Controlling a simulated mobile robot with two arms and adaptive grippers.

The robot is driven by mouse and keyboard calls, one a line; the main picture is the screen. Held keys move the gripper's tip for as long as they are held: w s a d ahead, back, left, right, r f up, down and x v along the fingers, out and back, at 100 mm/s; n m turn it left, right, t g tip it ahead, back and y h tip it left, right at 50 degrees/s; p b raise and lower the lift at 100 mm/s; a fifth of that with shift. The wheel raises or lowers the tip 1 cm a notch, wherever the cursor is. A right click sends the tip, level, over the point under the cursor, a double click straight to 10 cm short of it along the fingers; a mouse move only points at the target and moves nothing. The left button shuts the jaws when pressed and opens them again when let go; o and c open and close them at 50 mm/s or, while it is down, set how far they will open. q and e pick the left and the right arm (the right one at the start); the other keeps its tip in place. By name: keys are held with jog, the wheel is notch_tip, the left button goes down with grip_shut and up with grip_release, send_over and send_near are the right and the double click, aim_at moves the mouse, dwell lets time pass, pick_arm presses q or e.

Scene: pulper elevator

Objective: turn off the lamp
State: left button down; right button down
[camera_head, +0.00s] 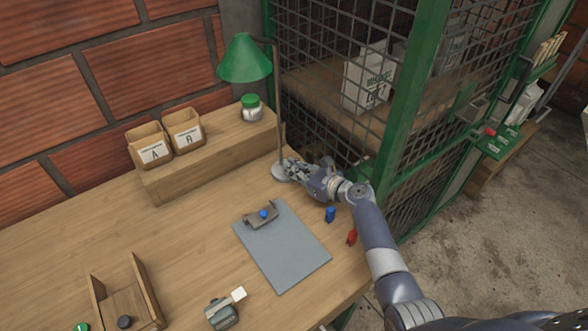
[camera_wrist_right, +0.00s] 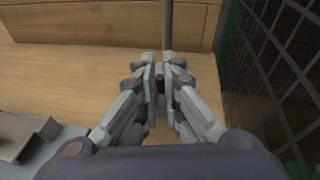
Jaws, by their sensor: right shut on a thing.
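The lamp has a green cone shade (camera_head: 245,58) and a thin grey post (camera_head: 279,115) rising from a round base (camera_head: 281,173) on the wooden workbench. Whether it is lit is not clear. My right gripper (camera_head: 291,168) is at the foot of the post, low over the base. In the right wrist view its fingers (camera_wrist_right: 160,72) are closed around a small dark part at the lamp's foot, with the post (camera_wrist_right: 167,25) rising just behind them. The fingers hide most of the base there. My left gripper is not in view.
A raised wooden shelf (camera_head: 215,155) with two labelled boxes and a green-lidded jar (camera_head: 252,107) stands behind. A green mesh cage (camera_head: 398,120) is close on the right. A clipboard (camera_head: 283,250), a blue piece (camera_head: 330,214) and a red piece (camera_head: 352,237) lie in front.

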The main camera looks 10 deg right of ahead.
jog(key=c, duration=2)
grip_release()
jog(key=v, duration=1.2)
jog(key=shift+d, duration=0.1)
